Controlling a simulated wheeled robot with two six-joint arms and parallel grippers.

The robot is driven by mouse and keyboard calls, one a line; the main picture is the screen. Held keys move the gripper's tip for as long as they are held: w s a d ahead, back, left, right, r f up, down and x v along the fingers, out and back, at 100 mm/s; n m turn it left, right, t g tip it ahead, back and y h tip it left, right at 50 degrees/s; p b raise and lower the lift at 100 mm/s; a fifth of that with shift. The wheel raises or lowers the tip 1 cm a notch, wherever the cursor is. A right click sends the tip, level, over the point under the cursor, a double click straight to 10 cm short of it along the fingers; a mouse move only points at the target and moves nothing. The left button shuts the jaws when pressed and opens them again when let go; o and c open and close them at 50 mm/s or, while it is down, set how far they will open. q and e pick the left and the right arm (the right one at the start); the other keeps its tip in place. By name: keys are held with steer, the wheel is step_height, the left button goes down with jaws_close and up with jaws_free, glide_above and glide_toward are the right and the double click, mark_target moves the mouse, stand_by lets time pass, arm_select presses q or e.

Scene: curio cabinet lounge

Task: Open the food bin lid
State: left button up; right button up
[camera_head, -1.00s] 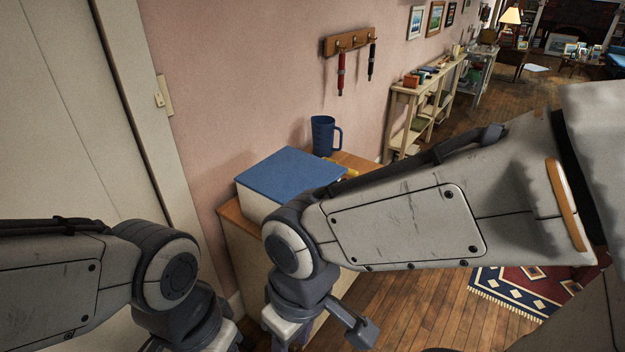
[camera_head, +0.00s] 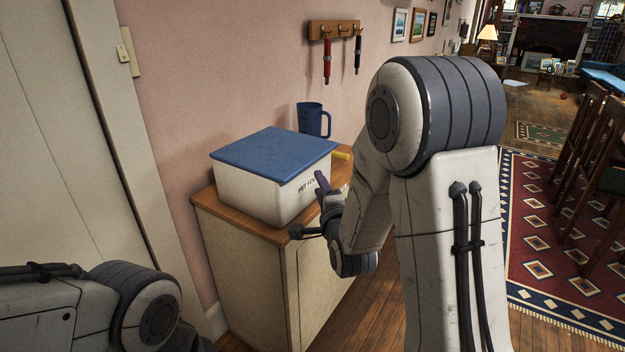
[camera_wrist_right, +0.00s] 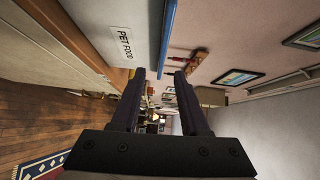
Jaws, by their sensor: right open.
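The food bin (camera_head: 262,193) is a cream box on the wooden top of a cabinet. Its flat blue lid (camera_head: 273,153) is closed. Its "PET FOOD" label is partly hidden by my right gripper in the head view and shows in the right wrist view (camera_wrist_right: 124,42). My right gripper (camera_head: 308,204) is open and empty beside the bin's front right side, below the lid's edge. In the right wrist view the gripper (camera_wrist_right: 160,77) has its two fingers apart, with the blue lid's edge (camera_wrist_right: 168,35) just beyond them. My left gripper is out of view; only its arm shows at lower left.
The cabinet (camera_head: 262,275) stands against the pink wall. A blue mug (camera_head: 311,118) and a yellow item (camera_head: 341,155) are behind the bin. Two leashes hang from a wall rack (camera_head: 334,30). A patterned rug (camera_head: 560,220) and chairs are at right.

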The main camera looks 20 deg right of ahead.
mark_target(313, 163)
steer(key=w, duration=0.3)
steer(key=w+d, duration=0.1)
steer(key=w, duration=0.3)
steer(key=w+d+p, duration=0.1)
steer(key=w, duration=0.2)
steer(key=shift+w+r, duration=0.1)
steer(key=shift+w, duration=0.1)
jaws_close()
stand_by(1.1)
